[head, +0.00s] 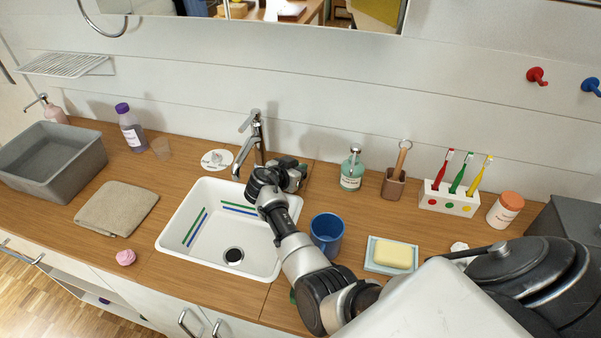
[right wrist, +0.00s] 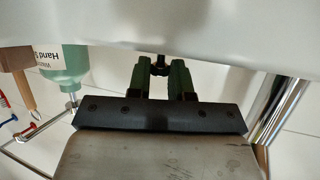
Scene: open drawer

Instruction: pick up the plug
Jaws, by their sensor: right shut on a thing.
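My right gripper (head: 297,174) is above the back right corner of the white sink (head: 170,239) in the head view, partly hidden behind its own wrist. In the right wrist view its dark green fingers (right wrist: 160,77) are shut on a small dark knob-like thing, which I take to be the plug (right wrist: 160,64). Most of the plug is hidden by the fingers, and a smooth white surface fills the picture beyond them. I cannot tell whether the plug touches that surface. The round drain (head: 233,255) shows dark in the sink floor. My left gripper is out of view.
The chrome faucet (head: 257,140) stands close to the left of my right gripper. A blue cup (head: 327,232), a green soap bottle (head: 351,170) and a soap dish (head: 374,262) stand to the right. A folded towel (head: 117,208) lies left of the sink.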

